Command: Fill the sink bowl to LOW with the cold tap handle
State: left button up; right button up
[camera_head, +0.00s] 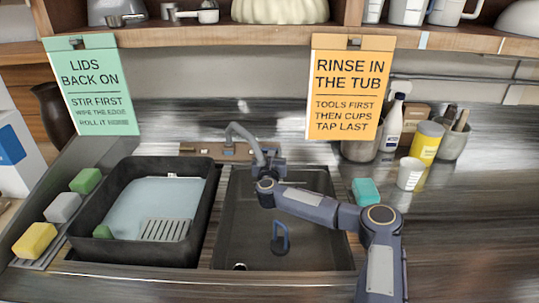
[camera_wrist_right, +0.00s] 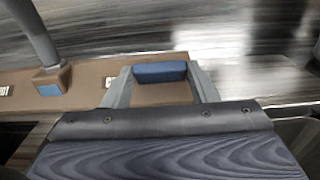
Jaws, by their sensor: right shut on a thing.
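The sink bowl (camera_head: 320,250) is the dark basin right of the black tub; I cannot make out water or a LOW mark in it. The grey tap (camera_head: 240,131) arches at its back edge, its base on a brown ledge. The blue cold tap handle (camera_wrist_right: 160,72) sits between the two grey fingers of my right gripper (camera_wrist_right: 163,88), which is shut on it. In the head view my right gripper (camera_head: 270,162) is at the tap, where the wrist hides the handle. A blue looped thing (camera_head: 280,240) stands in the bowl. My left gripper is not in view.
The black tub (camera_head: 85,222) holds pale liquid and a grey grate. Sponges line the left ledge. A teal sponge (camera_head: 366,191), white cup (camera_head: 410,173), yellow can (camera_head: 427,143) and spray bottle (camera_head: 392,120) stand right. Two signs hang from the shelf (camera_head: 250,36).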

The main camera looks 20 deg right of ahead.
jog(key=n+y+b, duration=0.2)
jog(key=n+y, duration=0.1)
jog(key=n, duration=0.1)
jog(key=d+n+y+b, duration=0.1)
jog(key=n+y+b, duration=0.1)
jog(key=n+y, duration=0.2)
jog(key=n+y+b, duration=0.2)
jog(key=n+y, duration=0.1)
jog(key=n, duration=0.1)
jog(key=shift+s+d+r+b, duration=0.1)
jog(key=shift+d+r+b, duration=0.2)
jog(key=shift+b, duration=0.05)
jog(key=shift+d+n+g+y, duration=0.1)
jog(key=shift+n+g+y, duration=0.2)
jog(key=shift+n+y, duration=0.3)
jog(key=o, duration=1)
